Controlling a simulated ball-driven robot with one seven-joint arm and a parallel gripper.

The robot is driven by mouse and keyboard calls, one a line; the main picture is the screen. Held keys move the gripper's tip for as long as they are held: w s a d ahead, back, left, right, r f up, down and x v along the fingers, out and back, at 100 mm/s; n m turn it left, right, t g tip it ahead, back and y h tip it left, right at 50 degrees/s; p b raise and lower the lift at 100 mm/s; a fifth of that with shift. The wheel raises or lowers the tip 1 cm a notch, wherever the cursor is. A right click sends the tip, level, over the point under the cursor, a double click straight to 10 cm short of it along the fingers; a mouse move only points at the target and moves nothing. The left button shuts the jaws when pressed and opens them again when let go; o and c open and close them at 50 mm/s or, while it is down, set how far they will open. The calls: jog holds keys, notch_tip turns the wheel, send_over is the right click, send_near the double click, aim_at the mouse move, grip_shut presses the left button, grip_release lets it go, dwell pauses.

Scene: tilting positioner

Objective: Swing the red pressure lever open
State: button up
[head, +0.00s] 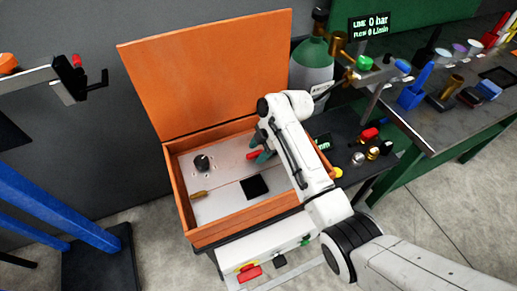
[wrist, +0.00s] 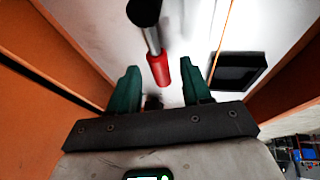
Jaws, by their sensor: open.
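A red lever (head: 252,154) is inside the open orange box, near its back wall. In the wrist view the red sleeve (wrist: 160,70) sits on a metal rod with a black end. My gripper (head: 263,148) reaches down into the box beside the red lever. Its green fingers (wrist: 161,88) are apart, and the sleeve's near end lies in line with the gap between them. I cannot tell whether a finger touches it. The lever's pivot is not clear. A sign (head: 371,24) reads 0 bar and 0 L/min.
The orange box (head: 183,212) has its lid (head: 210,70) raised behind. Its pale floor holds a dark knob (head: 202,162) and a black square (head: 254,187). Another red handle (head: 249,273) is on the front below. A gas cylinder (head: 312,68) and a cluttered bench (head: 440,135) stand right.

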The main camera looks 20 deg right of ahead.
jog(key=shift+a+f, duration=0.1)
jog(key=shift+f, duration=0.05)
grip_shut()
dwell(0.4)
